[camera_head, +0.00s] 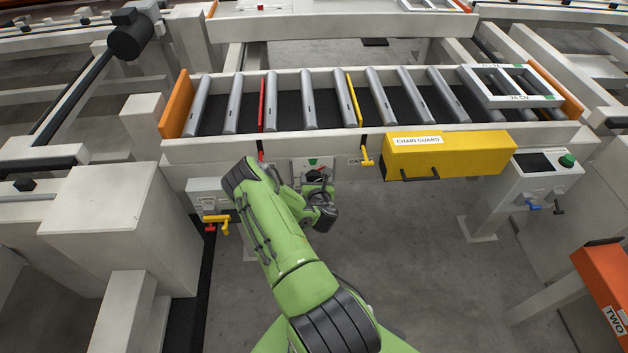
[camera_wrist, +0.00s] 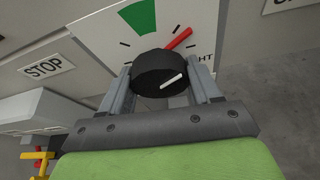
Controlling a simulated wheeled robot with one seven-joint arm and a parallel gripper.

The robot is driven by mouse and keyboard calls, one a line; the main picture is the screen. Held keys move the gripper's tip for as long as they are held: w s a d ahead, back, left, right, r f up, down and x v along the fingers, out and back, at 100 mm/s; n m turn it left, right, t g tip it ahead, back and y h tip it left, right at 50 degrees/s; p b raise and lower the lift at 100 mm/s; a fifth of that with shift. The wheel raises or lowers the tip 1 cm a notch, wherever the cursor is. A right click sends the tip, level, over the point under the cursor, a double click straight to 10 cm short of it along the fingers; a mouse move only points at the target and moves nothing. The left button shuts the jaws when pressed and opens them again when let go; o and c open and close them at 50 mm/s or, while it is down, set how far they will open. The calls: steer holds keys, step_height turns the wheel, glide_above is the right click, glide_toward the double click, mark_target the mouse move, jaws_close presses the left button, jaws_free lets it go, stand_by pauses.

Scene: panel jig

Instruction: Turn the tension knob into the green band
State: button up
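The tension knob (camera_wrist: 160,73) is round and black with a white line on its face, in the wrist view. It sits on a white dial plate (camera_wrist: 108,38) with black ticks. The green band (camera_wrist: 138,17) is at the plate's upper left. A red pointer (camera_wrist: 178,38) sticks out from the knob to the upper right, clear of the green band. My gripper (camera_wrist: 162,75) has one finger on each side of the knob, with no gap visible. In the head view the dial plate (camera_head: 312,163) shows behind my wrist; the knob and fingertips are mostly hidden there.
A STOP label (camera_wrist: 46,67) is left of the dial. The roller conveyor (camera_head: 330,142) runs above it. A yellow chain guard (camera_head: 450,155) is to the right, with a yellow handle (camera_head: 366,157) nearer the dial. Another yellow handle (camera_head: 217,220) is left of my arm.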

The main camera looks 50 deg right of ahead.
steer(key=c, duration=0.4)
steer(key=shift+b, duration=0.3)
steer(key=shift+c, duration=0.2)
steer(key=shift+w+f+n+g+b, duration=0.1)
steer(key=shift+n+g+b, duration=0.25)
steer(key=shift+n, duration=0.25)
steer(key=shift+a+n+g+h, duration=0.1)
steer(key=shift+n+g+h, duration=0.15)
steer(key=shift+n+h, duration=0.3)
steer(key=shift+n+g+h+p, duration=0.5)
steer(key=shift+n+h+p, duration=0.05)
steer(key=shift+n, duration=0.7)
steer(key=n+g+h, duration=0.1)
steer(key=n, duration=0.1)
steer(key=shift+n+h, duration=0.4)
